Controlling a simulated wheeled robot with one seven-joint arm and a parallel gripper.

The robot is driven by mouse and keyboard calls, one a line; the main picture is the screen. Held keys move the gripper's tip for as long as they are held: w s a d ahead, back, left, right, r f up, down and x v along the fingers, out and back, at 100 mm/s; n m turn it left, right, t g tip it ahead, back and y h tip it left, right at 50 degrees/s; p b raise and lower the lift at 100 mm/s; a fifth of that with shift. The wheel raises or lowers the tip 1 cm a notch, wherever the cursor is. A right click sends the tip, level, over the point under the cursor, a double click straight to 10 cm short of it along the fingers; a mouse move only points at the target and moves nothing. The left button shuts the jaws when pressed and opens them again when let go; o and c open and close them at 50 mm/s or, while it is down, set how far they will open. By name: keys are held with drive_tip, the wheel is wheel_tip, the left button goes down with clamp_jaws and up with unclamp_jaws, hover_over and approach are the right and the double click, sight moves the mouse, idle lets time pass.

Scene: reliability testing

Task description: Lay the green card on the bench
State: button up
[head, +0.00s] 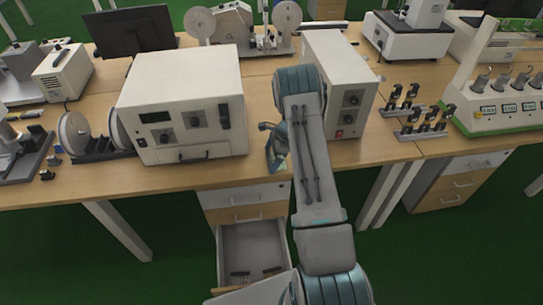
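The wooden bench (190,178) runs across the view with equipment on it. My arm reaches up over its front edge, between two cream instrument boxes. My gripper (274,152) is at the left of the arm, low over or near the bench's front edge. It is small and partly hidden by my arm, so its fingers do not show clearly. I cannot make out a green card anywhere; a small bluish-grey patch shows at the gripper, but I cannot tell what it is.
A large cream instrument (184,108) stands left of my gripper, and a tall cream box (350,92) stands right. An open drawer (252,250) below the bench holds small dark items. Bare bench lies along the front edge. Small black stands (422,122) are farther right.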

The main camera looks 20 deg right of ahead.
drive_tip(key=shift+r, duration=0.1)
drive_tip(key=shift+r, duration=0.2)
drive_tip(key=w+b+v, duration=0.1)
drive_tip(key=b+v, duration=0.1)
drive_tip(key=v, duration=0.9)
drive_tip(key=s+a+r+n, duration=0.2)
drive_tip(key=s+r, duration=0.1)
drive_tip(key=r, duration=0.3)
drive_tip(key=s+a+r+n, duration=0.2)
drive_tip(key=a+r, duration=0.1)
drive_tip(key=r, duration=0.2)
drive_tip(key=s+a+r+n+h, duration=0.2)
drive_tip(key=s+a+r+n, duration=0.3)
drive_tip(key=s+r, duration=0.4)
drive_tip(key=s+a+r+n+t+h, duration=0.1)
drive_tip(key=s+n, duration=0.4)
drive_tip(key=s, duration=0.5)
drive_tip(key=s+a+r+n+t+h, duration=0.1)
drive_tip(key=s+a+n, duration=0.3)
drive_tip(key=s, duration=0.6)
drive_tip(key=shift+a+r+n+t, duration=0.15)
drive_tip(key=shift+r+n+t, duration=0.15)
drive_tip(key=shift+r+n, duration=0.75)
drive_tip(key=shift+f, duration=0.15)
